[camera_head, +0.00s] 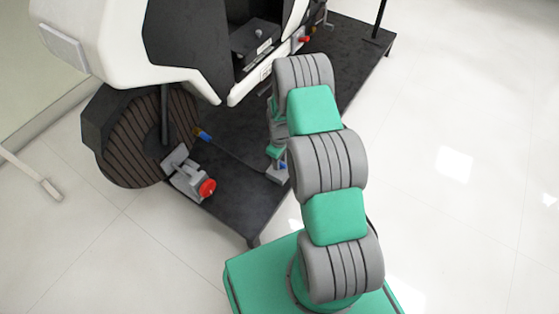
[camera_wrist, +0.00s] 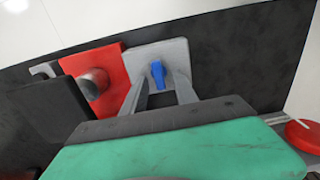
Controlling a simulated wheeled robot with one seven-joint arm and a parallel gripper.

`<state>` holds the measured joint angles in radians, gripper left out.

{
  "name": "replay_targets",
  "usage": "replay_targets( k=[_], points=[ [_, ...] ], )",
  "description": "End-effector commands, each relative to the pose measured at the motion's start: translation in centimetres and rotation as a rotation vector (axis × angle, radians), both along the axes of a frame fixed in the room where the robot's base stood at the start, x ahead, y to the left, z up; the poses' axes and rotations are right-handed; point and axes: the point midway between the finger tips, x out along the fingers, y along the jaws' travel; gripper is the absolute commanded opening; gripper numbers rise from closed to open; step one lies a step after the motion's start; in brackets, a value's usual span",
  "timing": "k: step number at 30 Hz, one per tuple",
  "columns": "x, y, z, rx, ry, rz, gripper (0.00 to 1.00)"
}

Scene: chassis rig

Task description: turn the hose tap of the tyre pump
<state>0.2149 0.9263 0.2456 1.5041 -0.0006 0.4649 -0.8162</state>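A blue tap lever (camera_wrist: 158,75) stands up in front of a grey plate (camera_wrist: 158,50) in the wrist view. My gripper (camera_wrist: 159,84) reaches towards it, its two grey fingers apart with the lever between or just beyond their tips. I cannot tell whether they touch or grip it. In the head view, my gripper (camera_head: 277,154) is low over the dark platform, partly hidden by my arm. A small grey block (camera_head: 277,173) with a speck of blue sits there. A thin dark hose runs from it to a blue and orange end piece (camera_head: 203,135).
A grey device with a red round knob (camera_head: 207,187) lies left of my gripper. A ribbed wheel (camera_head: 150,138) and white bodywork (camera_head: 120,40) stand behind it. In the wrist view, a red plate (camera_wrist: 112,62) and a black box (camera_wrist: 70,105) are close on the left.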

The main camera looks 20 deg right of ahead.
Motion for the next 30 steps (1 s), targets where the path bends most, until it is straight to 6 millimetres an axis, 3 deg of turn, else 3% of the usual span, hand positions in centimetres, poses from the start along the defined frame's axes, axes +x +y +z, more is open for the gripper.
replay_targets(
  k=[6, 15, 18, 30],
  points=[
    [0.0, 0.0, 0.7, -0.001, -0.001, -0.001, 0.35],
    [0.0, 0.0, 6.6, 0.0, -0.001, 0.0, 0.35],
    [0.0, 0.1, 7.6, 0.0, 0.0, 0.001, 0.35],
    [0.0, 0.0, 7.8, 0.0, 0.0, 0.0, 0.35]
  ],
)
